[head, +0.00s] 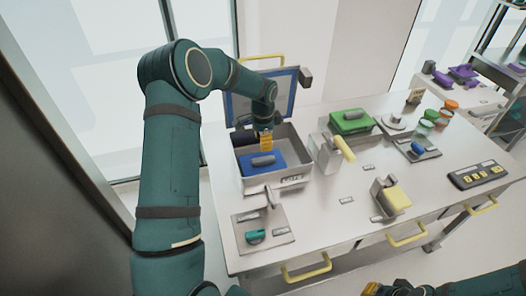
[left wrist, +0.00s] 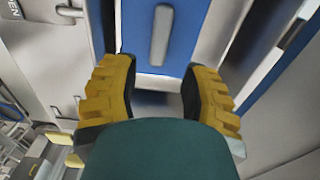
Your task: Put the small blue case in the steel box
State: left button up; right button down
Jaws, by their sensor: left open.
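The small blue case (head: 250,164) with a grey handle lies inside the open steel box (head: 296,184). My left gripper (head: 266,143) is over the box, just above the case's far side, with yellow fingers. In the left wrist view, the blue case (left wrist: 180,45) and its handle are just ahead of the left gripper (left wrist: 158,88). Its two fingers are spread, with nothing held between them. My right gripper (head: 385,289) shows only partly at the bottom edge, so its jaws cannot be judged.
The box's blue-lined lid (head: 243,107) stands open behind. To the right are a green case (head: 351,124), a yellow block (head: 397,198), jars and a button panel (head: 478,176). A plate with a teal knob (head: 255,237) sits in front.

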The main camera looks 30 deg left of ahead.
pick_arm(q)
jog(key=shift+r, duration=1.4)
